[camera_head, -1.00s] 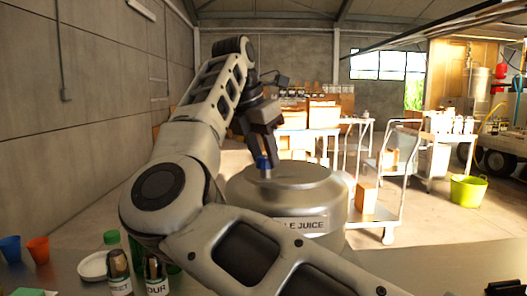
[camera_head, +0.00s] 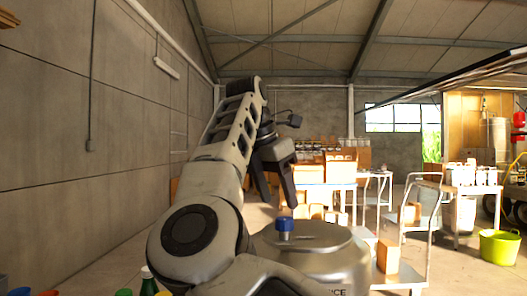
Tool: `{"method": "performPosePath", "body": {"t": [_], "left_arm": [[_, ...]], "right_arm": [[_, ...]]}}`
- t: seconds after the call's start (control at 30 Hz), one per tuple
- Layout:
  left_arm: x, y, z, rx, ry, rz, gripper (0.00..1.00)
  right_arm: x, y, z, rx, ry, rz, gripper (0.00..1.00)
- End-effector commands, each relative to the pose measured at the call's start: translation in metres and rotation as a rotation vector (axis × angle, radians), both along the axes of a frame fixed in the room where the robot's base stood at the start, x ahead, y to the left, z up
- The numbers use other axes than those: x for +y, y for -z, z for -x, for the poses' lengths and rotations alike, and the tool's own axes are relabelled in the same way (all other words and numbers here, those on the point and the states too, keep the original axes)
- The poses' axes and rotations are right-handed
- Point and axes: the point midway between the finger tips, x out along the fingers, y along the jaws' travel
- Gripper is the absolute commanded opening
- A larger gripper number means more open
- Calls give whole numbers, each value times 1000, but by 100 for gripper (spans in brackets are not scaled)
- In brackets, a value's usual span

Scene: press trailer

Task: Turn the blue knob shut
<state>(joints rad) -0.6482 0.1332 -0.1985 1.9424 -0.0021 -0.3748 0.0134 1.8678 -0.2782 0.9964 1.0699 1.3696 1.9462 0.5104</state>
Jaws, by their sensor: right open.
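The blue knob (camera_head: 285,225) stands upright on top of the metal juice tank (camera_head: 325,262), low in the middle of the view. My right gripper (camera_head: 278,200) points down just above the knob, with its two dark fingers apart and nothing between them. A small gap shows between the fingertips and the knob. I cannot tell how far the knob is turned. My right arm hides the left side of the tank, and the lower part of the tank is cut off by the frame. My left gripper is not in view.
A green bottle (camera_head: 149,282) stands at the bottom left, beside my arm. Behind the tank are a cart (camera_head: 420,235) and tables with boxes (camera_head: 340,168). A green tub (camera_head: 499,247) sits on the floor at right.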

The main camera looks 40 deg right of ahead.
Motion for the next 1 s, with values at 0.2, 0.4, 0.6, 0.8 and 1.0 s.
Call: {"method": "performPosePath", "body": {"t": [0.2,0.4,0.6,0.8,1.0], "left_arm": [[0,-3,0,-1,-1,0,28],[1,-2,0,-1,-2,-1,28],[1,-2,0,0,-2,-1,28],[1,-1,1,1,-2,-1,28],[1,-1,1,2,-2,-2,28]], "right_arm": [[22,-55,2,-5,-6,0,55],[35,-86,3,-8,-8,2,55],[37,-91,3,14,4,-9,55],[41,-101,3,4,2,-2,55],[43,-105,4,-2,1,2,55]]}}
